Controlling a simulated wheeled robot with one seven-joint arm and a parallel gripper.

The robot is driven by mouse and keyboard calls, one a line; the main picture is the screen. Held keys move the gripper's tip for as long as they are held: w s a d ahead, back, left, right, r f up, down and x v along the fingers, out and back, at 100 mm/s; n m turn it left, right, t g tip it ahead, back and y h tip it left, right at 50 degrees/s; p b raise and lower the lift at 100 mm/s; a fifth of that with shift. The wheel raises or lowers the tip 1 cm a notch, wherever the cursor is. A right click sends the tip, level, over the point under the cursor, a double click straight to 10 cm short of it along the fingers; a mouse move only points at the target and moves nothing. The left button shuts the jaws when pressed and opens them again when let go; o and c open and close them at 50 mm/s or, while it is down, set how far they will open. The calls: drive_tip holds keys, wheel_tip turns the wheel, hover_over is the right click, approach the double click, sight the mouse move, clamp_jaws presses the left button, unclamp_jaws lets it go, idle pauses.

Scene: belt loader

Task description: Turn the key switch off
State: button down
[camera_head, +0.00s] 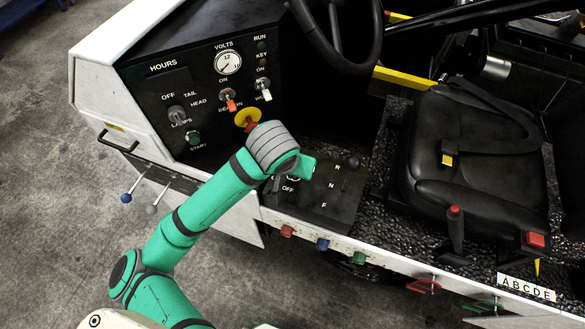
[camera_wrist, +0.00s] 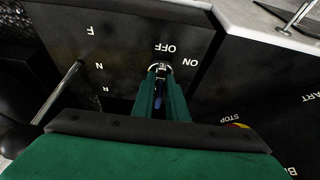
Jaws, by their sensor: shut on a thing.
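The key switch (camera_wrist: 160,66) shows as a small round bright collar on the black console panel in the wrist view, beside the white labels OFF and ON. My gripper (camera_wrist: 160,85) is shut at the switch, its two green fingers either side of a narrow dark piece that I take to be the key. The fingers hide most of the key, and I cannot tell its exact angle. In the head view my gripper (camera_head: 283,181) reaches down to the console beside the OFF label, and my wrist hides most of the switch.
A lever (camera_head: 350,170) with R, N and F marks stands beside the switch on the console. The dashboard (camera_head: 215,120) carries knobs, toggles and a yellow-ringed stop button (camera_head: 247,119) close to my wrist. The steering wheel (camera_head: 340,40) and black seat (camera_head: 465,160) stand behind.

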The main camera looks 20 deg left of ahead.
idle(0.3)
drive_tip(key=c, duration=1.7)
unclamp_jaws()
drive_tip(key=shift+c, duration=0.2)
drive_tip(key=v, duration=1)
drive_tip(key=shift+s+r, duration=0.2)
drive_tip(key=shift+r, duration=0.15)
